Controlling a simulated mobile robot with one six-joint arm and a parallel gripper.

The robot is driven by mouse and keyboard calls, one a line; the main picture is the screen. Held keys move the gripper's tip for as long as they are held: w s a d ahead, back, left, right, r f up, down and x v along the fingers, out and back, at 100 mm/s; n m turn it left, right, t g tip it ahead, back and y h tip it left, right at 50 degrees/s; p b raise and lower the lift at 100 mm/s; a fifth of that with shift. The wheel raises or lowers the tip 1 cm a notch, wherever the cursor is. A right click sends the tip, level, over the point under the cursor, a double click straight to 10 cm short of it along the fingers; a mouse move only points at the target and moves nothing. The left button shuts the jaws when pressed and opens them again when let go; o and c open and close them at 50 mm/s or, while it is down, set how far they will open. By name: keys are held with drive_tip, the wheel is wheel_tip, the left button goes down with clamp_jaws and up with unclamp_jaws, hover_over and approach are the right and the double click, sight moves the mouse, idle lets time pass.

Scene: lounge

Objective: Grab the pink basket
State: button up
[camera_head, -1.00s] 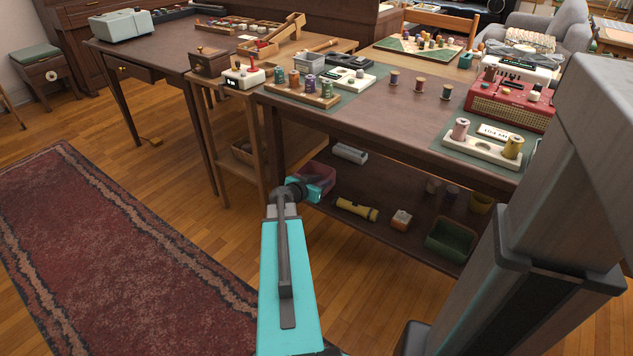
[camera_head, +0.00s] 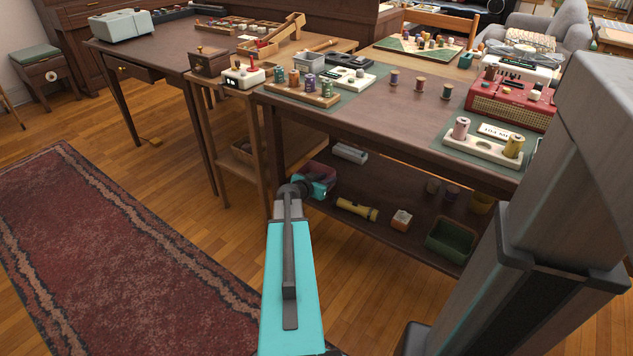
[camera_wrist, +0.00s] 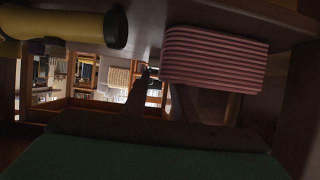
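The pink basket (camera_head: 319,168) stands at the left end of the dark lower shelf under the table. My gripper (camera_head: 312,187) is at the shelf's front left, in front of the basket, and hides part of it. In the wrist view, which looks upside down, the striped pink basket (camera_wrist: 215,58) is at the upper right. The gap between gripper and basket cannot be judged. My fingers are not clearly visible, so I cannot tell whether they are open or shut.
A yellow flashlight (camera_head: 356,209) lies right of the basket; it also shows in the wrist view (camera_wrist: 55,25). A grey cylinder (camera_head: 350,153) lies behind. A small box (camera_head: 401,219) and green bin (camera_head: 450,240) are farther right. The tabletop (camera_head: 395,115) overhangs the shelf.

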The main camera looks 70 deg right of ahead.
drive_tip(key=shift+x, duration=1.55)
drive_tip(key=shift+f, duration=0.1)
clamp_jaws()
